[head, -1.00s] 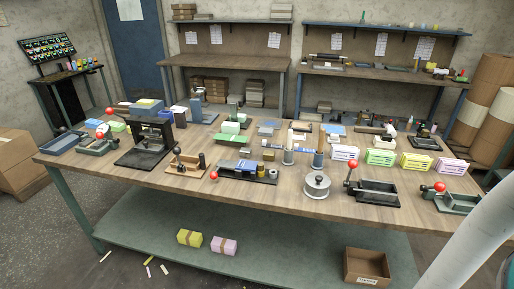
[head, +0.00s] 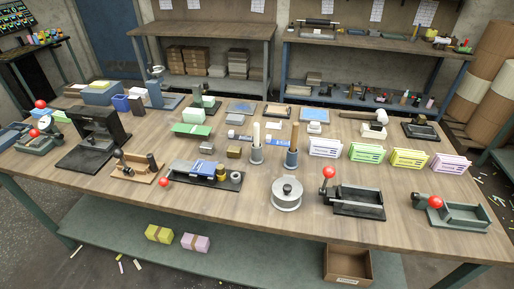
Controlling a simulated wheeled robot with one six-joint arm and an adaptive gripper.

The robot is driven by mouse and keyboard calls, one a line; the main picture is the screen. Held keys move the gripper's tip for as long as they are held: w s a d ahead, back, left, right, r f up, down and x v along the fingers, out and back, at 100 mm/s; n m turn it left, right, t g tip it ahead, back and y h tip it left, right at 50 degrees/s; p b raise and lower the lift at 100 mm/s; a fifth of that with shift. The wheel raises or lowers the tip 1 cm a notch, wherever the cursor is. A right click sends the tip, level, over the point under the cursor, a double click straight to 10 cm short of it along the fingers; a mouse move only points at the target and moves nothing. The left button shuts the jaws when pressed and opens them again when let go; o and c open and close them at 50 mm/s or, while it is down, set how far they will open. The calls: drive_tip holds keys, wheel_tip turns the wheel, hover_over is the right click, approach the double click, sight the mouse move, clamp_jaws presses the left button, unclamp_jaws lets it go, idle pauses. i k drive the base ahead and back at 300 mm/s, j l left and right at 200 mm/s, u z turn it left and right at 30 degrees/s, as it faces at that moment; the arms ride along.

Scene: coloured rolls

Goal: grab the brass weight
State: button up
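A small brass-coloured block (head: 234,152), which looks like the brass weight, sits on the wooden workbench (head: 120,194) near its middle. It stands upright and free, with a small grey block (head: 207,148) a little to its left. A black tray (head: 190,177) with a blue pack (head: 205,167) and a small yellowish piece (head: 222,171) lies just in front of it. My gripper is not in view.
Two posts on round bases (head: 256,150) (head: 292,150) stand right of the block. A round metal pot (head: 287,193) and a black red-knobbed device (head: 352,197) stand near the front edge. Coloured card holders (head: 367,153) line the right side. Bare wood shows along the front left.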

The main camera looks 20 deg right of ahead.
sight(232, 152)
drive_tip(key=i+j, duration=0.15)
drive_tip(key=j, duration=0.15)
drive_tip(key=i+j, duration=0.1)
drive_tip(key=j, duration=0.25)
drive_tip(key=i+j, duration=0.15)
drive_tip(key=j, duration=0.15)
drive_tip(key=i+j, duration=0.15)
drive_tip(key=j, duration=0.15)
